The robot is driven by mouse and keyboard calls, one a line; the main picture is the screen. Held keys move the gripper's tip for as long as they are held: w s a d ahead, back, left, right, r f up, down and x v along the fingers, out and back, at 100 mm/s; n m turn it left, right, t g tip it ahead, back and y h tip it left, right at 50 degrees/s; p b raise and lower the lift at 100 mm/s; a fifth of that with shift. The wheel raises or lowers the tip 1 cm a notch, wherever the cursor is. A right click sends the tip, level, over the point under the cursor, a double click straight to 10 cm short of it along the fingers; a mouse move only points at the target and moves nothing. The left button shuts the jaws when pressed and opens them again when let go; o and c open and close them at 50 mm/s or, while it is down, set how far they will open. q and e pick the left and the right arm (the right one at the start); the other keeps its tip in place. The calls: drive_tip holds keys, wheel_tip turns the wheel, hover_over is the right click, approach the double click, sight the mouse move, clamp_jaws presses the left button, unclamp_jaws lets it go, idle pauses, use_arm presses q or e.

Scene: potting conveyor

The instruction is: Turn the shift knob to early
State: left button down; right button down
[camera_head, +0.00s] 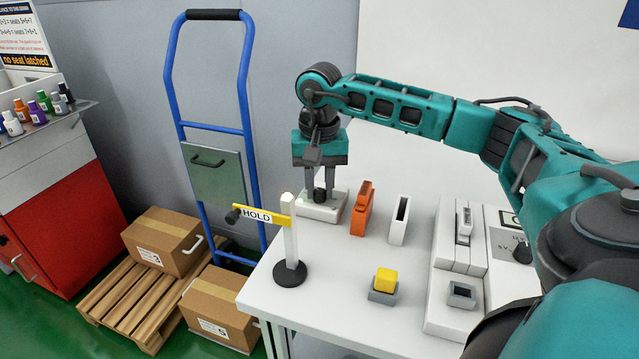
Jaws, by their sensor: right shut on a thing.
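A small white box (336,211) stands at the back left of the white table, with a dark knob (319,195) on top. My right gripper (320,186) points straight down over this box and is shut on the dark knob, its fingers on either side. The fingers partly hide the knob, and I cannot read any marking or which way it points. Another dark knob (522,252) sits on the white panel at the right, partly beside my arm; its lettering is too small to read. My left gripper is not in view.
A post with a yellow HOLD arm (266,216) stands at the table's left edge. An orange holder (362,209), a white slotted block (399,220) and a yellow block (385,280) on a grey base stand on the table. The table's front middle is clear.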

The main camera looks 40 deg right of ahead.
sight(319, 191)
drive_tip(key=c, duration=0.9)
unclamp_jaws()
drive_tip(key=shift+r, duration=0.1)
use_arm(q)
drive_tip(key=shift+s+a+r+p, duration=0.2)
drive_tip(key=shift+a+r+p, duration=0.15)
drive_tip(key=shift+p, duration=0.45)
use_arm(e)
wheel_tip(319, 191, up, 13)
